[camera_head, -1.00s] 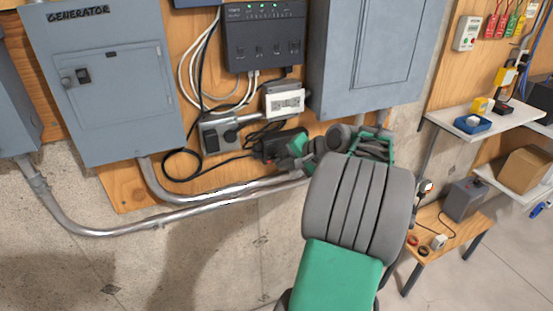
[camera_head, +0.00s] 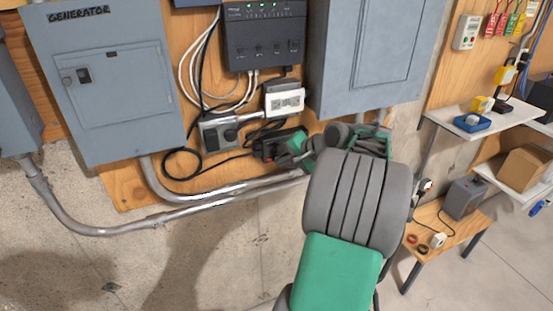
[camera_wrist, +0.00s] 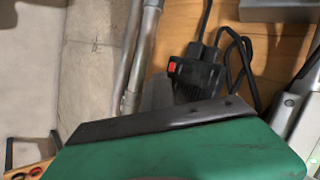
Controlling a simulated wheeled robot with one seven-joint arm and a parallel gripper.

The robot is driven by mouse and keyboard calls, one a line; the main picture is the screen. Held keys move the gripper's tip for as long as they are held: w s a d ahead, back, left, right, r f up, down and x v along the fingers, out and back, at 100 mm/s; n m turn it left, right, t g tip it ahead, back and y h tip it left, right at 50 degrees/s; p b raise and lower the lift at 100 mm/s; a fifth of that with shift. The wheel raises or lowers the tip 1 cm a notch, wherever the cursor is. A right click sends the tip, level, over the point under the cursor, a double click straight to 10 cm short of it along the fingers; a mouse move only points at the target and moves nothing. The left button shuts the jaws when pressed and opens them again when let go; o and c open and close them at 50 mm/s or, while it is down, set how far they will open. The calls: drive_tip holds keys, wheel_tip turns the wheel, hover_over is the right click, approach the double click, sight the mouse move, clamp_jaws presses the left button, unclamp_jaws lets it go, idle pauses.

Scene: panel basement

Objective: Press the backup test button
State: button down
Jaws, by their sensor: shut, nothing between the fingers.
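A small black box (camera_head: 272,146) hangs low on the plywood, below the grey outlet. In the wrist view the black box (camera_wrist: 200,76) shows a red button (camera_wrist: 172,67) on its left side, with black cables above and beside it. No label is readable, so I cannot tell whether this is the backup test button. My gripper (camera_head: 287,160) is shut and empty, close to the lower right of the box. In the wrist view its grey tip (camera_wrist: 157,93) shows just below and left of the red button. I cannot tell whether they touch.
A metal conduit (camera_head: 225,208) runs just below the box. A grey outlet box (camera_head: 216,135), a white device (camera_head: 284,101) and a dark unit with green lights (camera_head: 265,38) are above. Grey cabinets (camera_head: 110,85) flank them. A shelf (camera_head: 450,119) and low bench (camera_head: 430,225) stand right.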

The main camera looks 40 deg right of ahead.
drive_tip(key=shift+s+a, duration=0.25)
drive_tip(key=shift+s, duration=0.45)
drive_tip(key=s, duration=0.2)
drive_tip(key=s+a, duration=0.1)
drive_tip(key=s, duration=0.2)
drive_tip(key=shift+a+p, duration=0.2)
drive_tip(key=shift+p, duration=0.1)
drive_tip(key=shift+w, duration=0.1)
idle(0.5)
